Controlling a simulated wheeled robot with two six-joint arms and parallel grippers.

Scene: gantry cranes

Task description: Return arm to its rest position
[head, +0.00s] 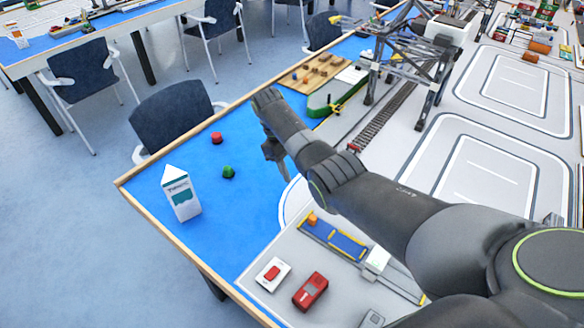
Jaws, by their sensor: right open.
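My right arm (385,210) comes in from the lower right and reaches across the near part of the table. Its right gripper (279,160) hangs downward over the blue area, right of the small green buoy-like piece (229,172). The gripper is open and I see nothing held in it. The arm hides part of the table and of the grey ground behind it. My left gripper is not in view.
A white carton-like tower (181,194) and a red piece (217,138) stand on the blue area. A green boat (335,101), a crane (405,60) and rails (383,117) lie beyond my arm. A red box (310,291) is near the front. Chairs (175,115) stand left.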

